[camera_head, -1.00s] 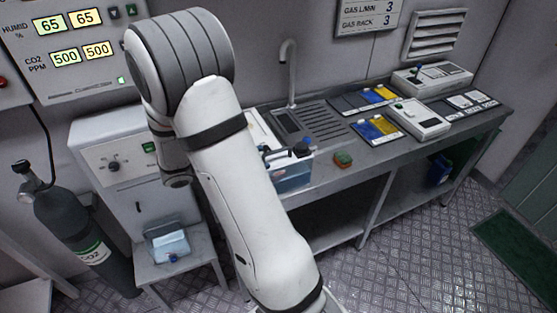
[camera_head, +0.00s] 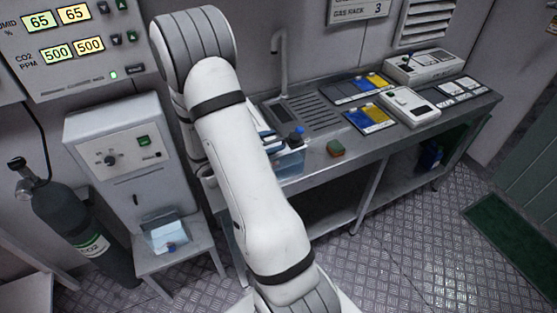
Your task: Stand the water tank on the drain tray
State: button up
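A translucent bluish tank with a blue cap (camera_head: 291,158), which looks like the water tank, is at the counter's front edge, just right of my arm. My arm covers its left part, and I cannot tell whether it rests on the counter or is held. A ribbed metal draining area (camera_head: 318,116), which looks like the drain tray, lies behind it by the tap, and its top looks bare. My gripper is mostly hidden behind my arm; small dark parts beside the tank may be its fingers. Its opening and grip cannot be made out.
Blue and yellow packs (camera_head: 369,119) and a white device (camera_head: 408,107) stand farther right. A clear container (camera_head: 166,236) sits on a low stand below a white cabinet (camera_head: 118,150). A gas cylinder (camera_head: 72,225) stands left.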

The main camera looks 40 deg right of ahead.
jog(key=shift+c, duration=0.2)
grip_shut()
dwell(1.1)
